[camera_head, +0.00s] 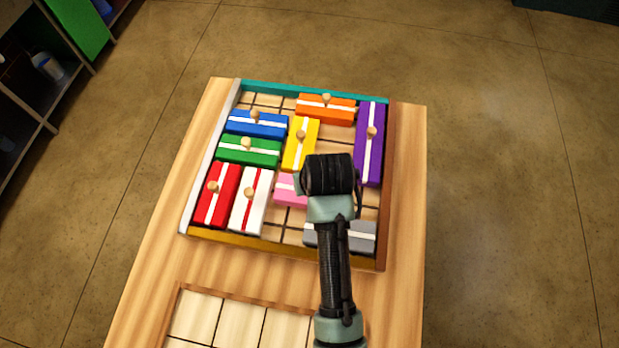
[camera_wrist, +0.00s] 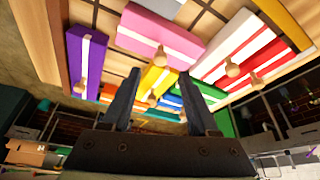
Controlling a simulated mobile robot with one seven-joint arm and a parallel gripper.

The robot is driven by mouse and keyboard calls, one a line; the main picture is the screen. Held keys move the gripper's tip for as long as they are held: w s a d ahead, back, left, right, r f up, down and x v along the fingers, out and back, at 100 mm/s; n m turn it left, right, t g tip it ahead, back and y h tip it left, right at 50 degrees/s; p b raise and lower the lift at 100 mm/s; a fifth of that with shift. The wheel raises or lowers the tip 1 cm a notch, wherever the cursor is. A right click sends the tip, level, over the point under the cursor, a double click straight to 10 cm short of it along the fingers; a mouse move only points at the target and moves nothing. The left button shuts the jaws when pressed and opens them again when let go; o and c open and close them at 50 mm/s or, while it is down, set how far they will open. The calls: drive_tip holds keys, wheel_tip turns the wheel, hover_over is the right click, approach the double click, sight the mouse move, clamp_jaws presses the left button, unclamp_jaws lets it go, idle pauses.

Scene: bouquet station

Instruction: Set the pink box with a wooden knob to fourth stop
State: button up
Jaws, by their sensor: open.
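The pink box (camera_head: 288,190) lies in the lower middle of the gridded tray (camera_head: 387,225). A white stripe runs along it and its right part is hidden by my arm in the head view. In the wrist view the pink box (camera_wrist: 150,24) shows nearer, with its wooden knob (camera_wrist: 160,58) pointing toward my gripper. My gripper (camera_wrist: 160,80) is open, its two dark fingers apart with nothing between them; the pink knob appears just above the gap in the picture, apart from the fingers. The gripper fingers are hidden behind my wrist in the head view.
The white box (camera_head: 252,201) is left of the pink box, the yellow box (camera_head: 300,145) above, the grey box (camera_head: 361,237) below right, the purple box (camera_head: 369,145) upper right. Bare cells show below the pink box and under the purple box. A second grid (camera_head: 240,322) lies in front.

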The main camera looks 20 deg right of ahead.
drive_tip(key=x, duration=0.7)
drive_tip(key=shift+w, duration=0.25)
clamp_jaws()
idle(1.1)
